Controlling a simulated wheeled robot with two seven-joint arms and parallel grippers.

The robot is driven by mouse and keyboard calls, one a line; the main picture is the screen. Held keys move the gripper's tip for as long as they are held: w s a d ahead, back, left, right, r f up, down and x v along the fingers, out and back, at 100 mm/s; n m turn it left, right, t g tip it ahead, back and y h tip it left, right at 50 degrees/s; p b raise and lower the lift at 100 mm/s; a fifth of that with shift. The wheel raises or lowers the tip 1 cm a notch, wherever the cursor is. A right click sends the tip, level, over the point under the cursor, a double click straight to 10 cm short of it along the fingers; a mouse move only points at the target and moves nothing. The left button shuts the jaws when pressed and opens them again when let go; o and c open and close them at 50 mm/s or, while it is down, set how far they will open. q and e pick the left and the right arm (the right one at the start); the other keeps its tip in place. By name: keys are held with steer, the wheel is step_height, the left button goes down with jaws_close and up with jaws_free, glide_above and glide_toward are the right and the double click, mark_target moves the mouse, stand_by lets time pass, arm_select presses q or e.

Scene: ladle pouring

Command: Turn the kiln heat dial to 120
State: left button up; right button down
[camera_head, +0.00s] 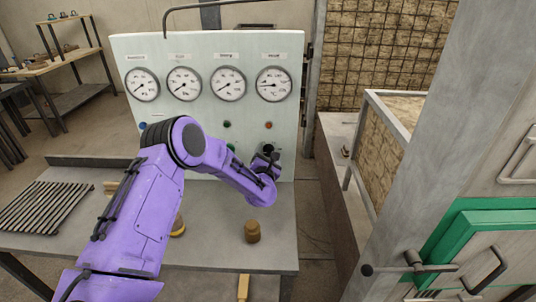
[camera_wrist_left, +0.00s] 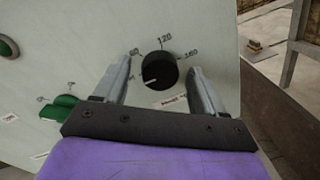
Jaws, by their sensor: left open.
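The heat dial is a round black knob (camera_wrist_left: 160,70) on the pale panel (camera_head: 219,110). In the left wrist view its scale shows 120 at the top and 160 at the upper right, with another mark at the upper left. Its white pointer line points left and slightly down, away from 120. My left gripper (camera_wrist_left: 161,66) is open, with one finger on each side of the knob. I cannot tell whether the fingers touch it. In the head view my left gripper (camera_head: 266,158) is at the panel's lower right and mostly hides the dial. My right gripper is not in view.
A green knob (camera_wrist_left: 62,107) sits left of the dial. Several round gauges (camera_head: 229,83) line the panel top. A small brown weight-like object (camera_head: 252,232) stands on the grey bench (camera_head: 215,250) below my wrist. A metal rack (camera_head: 45,207) lies at left.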

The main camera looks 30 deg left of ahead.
arm_select(q)
steer(key=shift+c, duration=0.3)
steer(key=c, duration=1)
